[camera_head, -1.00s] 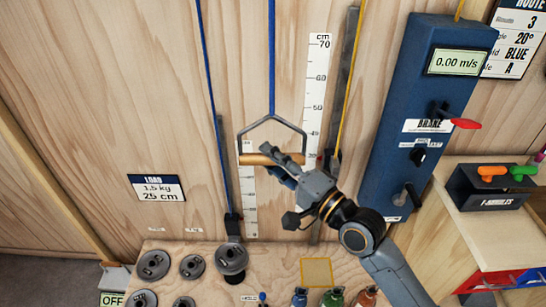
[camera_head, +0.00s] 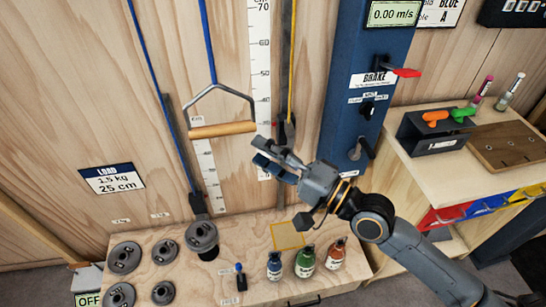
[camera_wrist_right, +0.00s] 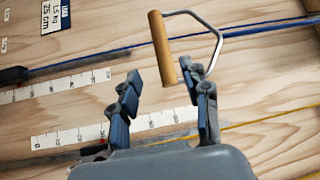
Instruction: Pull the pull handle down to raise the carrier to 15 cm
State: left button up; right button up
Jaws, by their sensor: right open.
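The pull handle (camera_head: 222,129), a wooden bar in a grey metal frame, hangs level from a blue rope before the wooden wall. My right gripper (camera_head: 268,160) is open and empty, below and right of the bar's right end, with a gap in the head view. In the right wrist view the bar (camera_wrist_right: 161,45) lies ahead of the open fingers (camera_wrist_right: 162,82), its lower end nearest the right finger. What looks like the carrier (camera_head: 198,203), a dark piece on the left blue rope, sits low with a grey disc weight (camera_head: 201,235). My left gripper is out of view.
A cm scale (camera_head: 261,60) stands right of the handle. A yellow rope and blue brake column (camera_head: 355,100) stand further right. A load sign (camera_head: 113,178) reads 1.5 kg, 25 cm. Weights and coloured bottles (camera_head: 305,261) stand on the low bench (camera_head: 180,292).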

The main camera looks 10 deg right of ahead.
jog(key=shift+v, duration=0.8)
jog(key=shift+f, duration=0.1)
